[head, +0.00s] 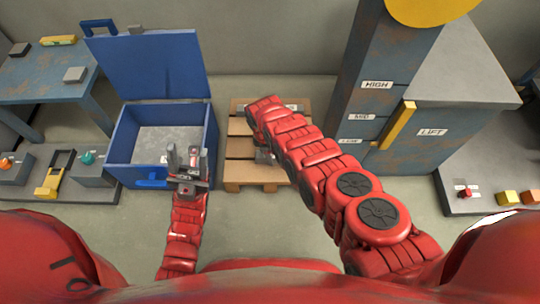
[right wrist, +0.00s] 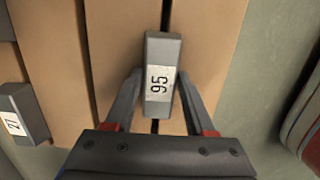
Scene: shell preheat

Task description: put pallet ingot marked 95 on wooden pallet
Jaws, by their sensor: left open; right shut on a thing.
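The grey ingot marked 95 (right wrist: 160,75) is between the fingers of my right gripper (right wrist: 158,95) in the right wrist view, its label facing the camera. My right gripper is shut on it, over the boards of the wooden pallet (right wrist: 110,40). Whether the ingot touches the boards I cannot tell. My left gripper (head: 188,158) is open and empty at the front right of the blue chest.
Another ingot, with a label that reads like 21 (right wrist: 22,113), lies on the pallet's left side in the right wrist view. The open blue chest (head: 122,135) stands left of the pallet. A tall grey cabinet marked LIFT (head: 400,150) stands to the right.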

